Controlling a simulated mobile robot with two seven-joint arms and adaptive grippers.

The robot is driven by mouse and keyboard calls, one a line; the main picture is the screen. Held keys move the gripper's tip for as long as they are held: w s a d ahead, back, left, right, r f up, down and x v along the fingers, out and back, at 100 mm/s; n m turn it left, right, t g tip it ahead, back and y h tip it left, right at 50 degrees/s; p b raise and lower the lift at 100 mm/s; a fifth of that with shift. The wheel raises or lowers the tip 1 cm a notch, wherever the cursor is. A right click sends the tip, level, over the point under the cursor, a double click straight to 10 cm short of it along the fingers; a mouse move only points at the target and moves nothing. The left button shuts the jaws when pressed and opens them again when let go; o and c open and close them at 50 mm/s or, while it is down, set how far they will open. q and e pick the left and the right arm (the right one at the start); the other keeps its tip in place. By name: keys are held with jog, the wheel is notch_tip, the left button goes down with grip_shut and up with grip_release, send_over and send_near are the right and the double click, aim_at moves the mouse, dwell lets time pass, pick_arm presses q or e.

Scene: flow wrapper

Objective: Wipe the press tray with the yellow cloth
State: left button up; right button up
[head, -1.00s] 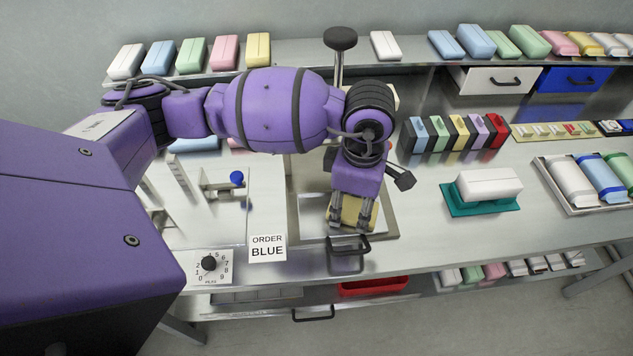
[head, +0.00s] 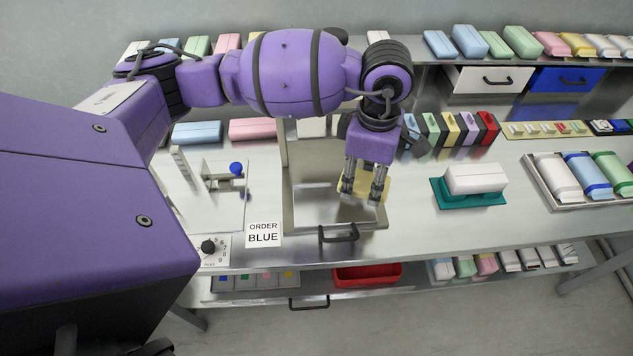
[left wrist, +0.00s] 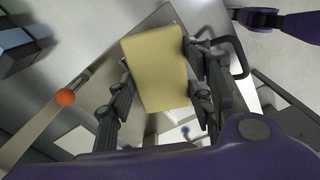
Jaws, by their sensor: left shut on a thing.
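The yellow cloth (head: 363,187) is pinched between the fingers of my left gripper (head: 362,199), which points down. It is over the right part of the metal press tray (head: 312,211), low at its surface; I cannot tell how firmly it touches. The tray has a dark handle (head: 340,233) at its front. In the left wrist view the cloth (left wrist: 157,70) is a flat pad between the two dark fingers and covers much of the tray. A purple arm end with a dark gripper (left wrist: 258,18), likely my right one, shows at that view's top right; its fingers are unclear.
A blue-knobbed fixture (head: 236,169) and the ORDER BLUE card (head: 263,235) stand left of the tray. A white pack on a teal base (head: 470,190) stands to its right, past some clear bench. Coloured blocks (head: 450,130) stand behind. A red bin (head: 367,275) sits below.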

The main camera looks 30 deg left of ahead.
pick_arm(q)
notch_tip(320, 180, up, 2)
jog(key=shift+r+p, duration=0.15)
jog(key=shift+p, duration=0.15)
dwell(0.5)
